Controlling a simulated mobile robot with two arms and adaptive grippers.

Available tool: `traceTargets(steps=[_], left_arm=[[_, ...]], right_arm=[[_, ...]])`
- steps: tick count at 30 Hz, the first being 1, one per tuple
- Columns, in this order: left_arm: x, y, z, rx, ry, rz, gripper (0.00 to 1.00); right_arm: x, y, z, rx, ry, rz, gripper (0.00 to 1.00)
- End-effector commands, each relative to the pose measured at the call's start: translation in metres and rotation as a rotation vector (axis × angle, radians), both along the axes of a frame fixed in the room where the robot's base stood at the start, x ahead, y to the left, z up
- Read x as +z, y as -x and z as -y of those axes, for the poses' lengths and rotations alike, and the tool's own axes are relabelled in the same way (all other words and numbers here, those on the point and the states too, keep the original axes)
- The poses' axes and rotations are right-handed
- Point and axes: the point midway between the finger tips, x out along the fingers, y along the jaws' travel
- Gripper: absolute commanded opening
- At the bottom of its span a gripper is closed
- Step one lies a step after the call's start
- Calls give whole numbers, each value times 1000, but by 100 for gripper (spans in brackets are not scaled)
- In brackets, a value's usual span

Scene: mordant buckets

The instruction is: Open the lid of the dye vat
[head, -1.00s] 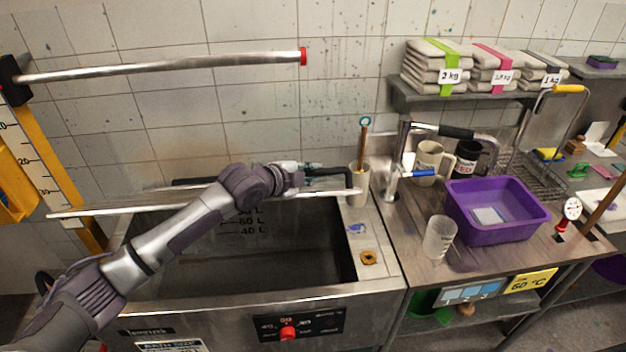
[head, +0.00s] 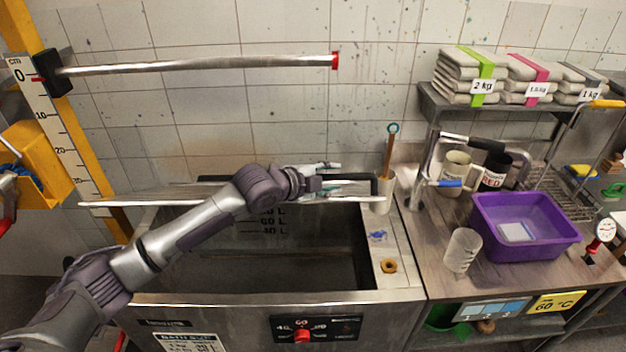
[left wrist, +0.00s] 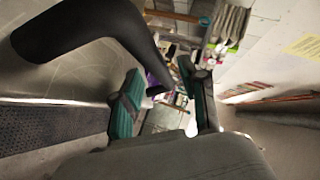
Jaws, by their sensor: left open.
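The steel dye vat (head: 270,298) stands in front of the wall, its dark inside and litre marks showing. Its lid (head: 130,203) stands raised at the back of the opening, seen nearly edge-on as a long pale strip. A black bar handle (head: 352,177) sits at the lid's right part. My left gripper (head: 328,176) is open at the handle's left end. In the left wrist view the black handle (left wrist: 90,25) curves close past the teal-padded open fingers (left wrist: 160,98); I cannot tell whether they touch it. My right gripper is not in view.
A steel rail (head: 200,65) juts from the yellow measuring post above the vat. A holder with a wooden stick (head: 383,195) and a brass ring (head: 389,266) are on the vat's right ledge. The right counter holds a purple basin (head: 525,245), a clear beaker (head: 461,250) and mugs.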

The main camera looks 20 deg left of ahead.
Motion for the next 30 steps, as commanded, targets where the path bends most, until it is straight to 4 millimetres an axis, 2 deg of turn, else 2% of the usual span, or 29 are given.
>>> traceTargets(steps=[6, 12, 18, 25, 28, 30], left_arm=[[18, 38, -25, 0, -5, 1, 43], [30, 63, -40, 1, -3, 1, 43], [35, 72, -45, 0, 0, 1, 43], [36, 72, -45, 0, 1, 1, 43], [30, 72, -40, -8, 13, 6, 27], [18, 73, -26, -32, 59, 29, 15]], right_arm=[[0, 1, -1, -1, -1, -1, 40], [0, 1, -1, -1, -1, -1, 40], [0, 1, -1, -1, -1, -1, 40], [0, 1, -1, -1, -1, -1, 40], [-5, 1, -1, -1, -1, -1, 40], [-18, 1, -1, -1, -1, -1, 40]])
